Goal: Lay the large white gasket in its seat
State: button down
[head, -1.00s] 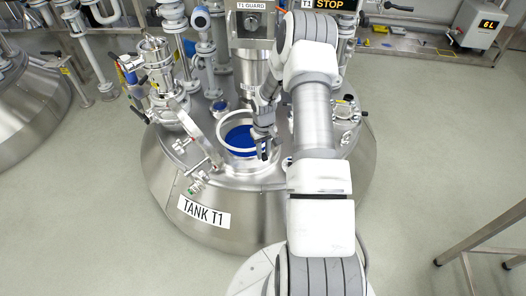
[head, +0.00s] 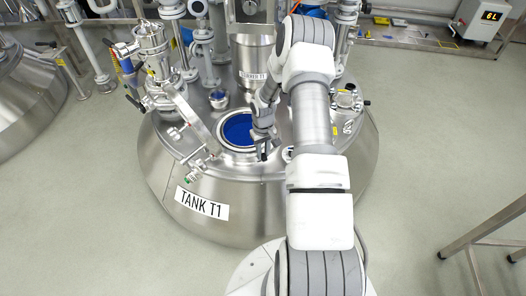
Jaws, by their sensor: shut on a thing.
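The large white gasket (head: 219,132) is a pale ring around the round blue-filled opening (head: 238,129) on top of tank T1 (head: 240,218). It looks level and about centred on the opening. The seat under it is hidden by the ring, and I cannot tell whether the ring touches it all round. My gripper (head: 263,152) is at the ring's right front edge, shut on it. The fingertips are small, and part of the ring's right side is hidden behind them.
A hinged bar-like fitting (head: 190,115) stands left of the opening. A steel cylinder (head: 252,60) rises behind it, and valves and pipes crowd the back of the tank top. A metal frame (head: 480,240) stands at the right. The floor between is clear.

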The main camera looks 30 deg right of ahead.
jog(key=c, duration=0.6)
grip_release()
jog(key=shift+c, duration=0.2)
jog(key=shift+r+p, duration=2)
jog(key=shift+r, duration=1.05)
